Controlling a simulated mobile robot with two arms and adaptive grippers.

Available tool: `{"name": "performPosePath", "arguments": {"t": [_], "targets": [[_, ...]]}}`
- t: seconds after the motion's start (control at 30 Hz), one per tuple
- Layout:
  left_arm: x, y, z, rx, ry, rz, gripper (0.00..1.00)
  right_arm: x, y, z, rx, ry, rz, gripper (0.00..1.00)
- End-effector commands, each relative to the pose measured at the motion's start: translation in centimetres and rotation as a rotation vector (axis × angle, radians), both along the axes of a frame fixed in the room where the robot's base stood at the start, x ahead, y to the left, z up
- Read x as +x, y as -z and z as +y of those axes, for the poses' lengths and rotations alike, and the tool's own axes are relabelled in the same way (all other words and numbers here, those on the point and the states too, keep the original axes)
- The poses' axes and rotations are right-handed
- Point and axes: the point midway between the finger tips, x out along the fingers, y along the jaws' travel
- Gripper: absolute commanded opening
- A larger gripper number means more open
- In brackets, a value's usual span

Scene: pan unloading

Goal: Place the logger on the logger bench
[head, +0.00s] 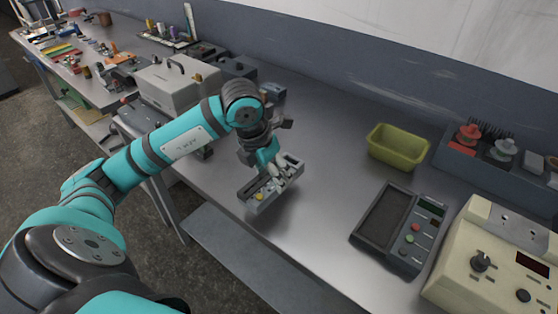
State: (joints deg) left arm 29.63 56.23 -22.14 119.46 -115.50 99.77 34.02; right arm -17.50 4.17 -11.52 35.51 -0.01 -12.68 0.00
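A small grey box-like device (258,201) with a dark recess and a yellow button, which looks like the logger, is at my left gripper (270,172). The gripper points down at its top and its fingers appear closed on it; the fingers partly hide it. The device is tilted in the picture, near the front edge of the metal bench (315,160). I cannot tell whether it touches the bench. My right gripper is out of view.
A yellow-green bin (398,147) stands toward the back. A dark keypad unit (398,229) and a cream instrument (497,262) stand at right. A grey case (177,83) stands behind my arm. The bench middle is clear.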

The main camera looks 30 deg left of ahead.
Motion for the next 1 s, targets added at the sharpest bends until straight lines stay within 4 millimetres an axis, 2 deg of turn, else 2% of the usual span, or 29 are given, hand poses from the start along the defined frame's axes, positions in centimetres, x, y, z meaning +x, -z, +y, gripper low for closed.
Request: {"name": "performPosePath", "arguments": {"t": [0.03,0.1,0.3,0.47,0.73,0.93,0.97,1.0], "targets": [[1.4,-0.4,0.4,-0.006,-0.004,0.000,0.01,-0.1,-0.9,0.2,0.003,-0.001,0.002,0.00],[3.1,-0.2,1.0,-0.006,-0.003,-0.001,0.01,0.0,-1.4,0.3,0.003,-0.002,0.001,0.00],[6.3,0.4,2.2,-0.003,0.001,-0.001,0.01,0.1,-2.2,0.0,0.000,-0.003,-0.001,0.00],[7.0,0.9,2.5,-0.001,0.003,0.000,0.01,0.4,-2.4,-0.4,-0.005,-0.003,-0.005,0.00],[6.9,4.0,2.5,-0.001,0.003,0.001,0.01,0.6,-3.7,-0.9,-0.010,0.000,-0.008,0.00],[7.0,4.1,2.5,0.000,0.004,-0.003,0.01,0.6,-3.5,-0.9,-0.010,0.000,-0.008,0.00],[6.9,4.2,2.5,0.000,0.004,-0.001,0.60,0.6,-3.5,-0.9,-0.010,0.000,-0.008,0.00],[6.9,4.2,2.5,0.000,0.004,-0.001,0.65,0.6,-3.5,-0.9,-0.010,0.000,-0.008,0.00]]}}
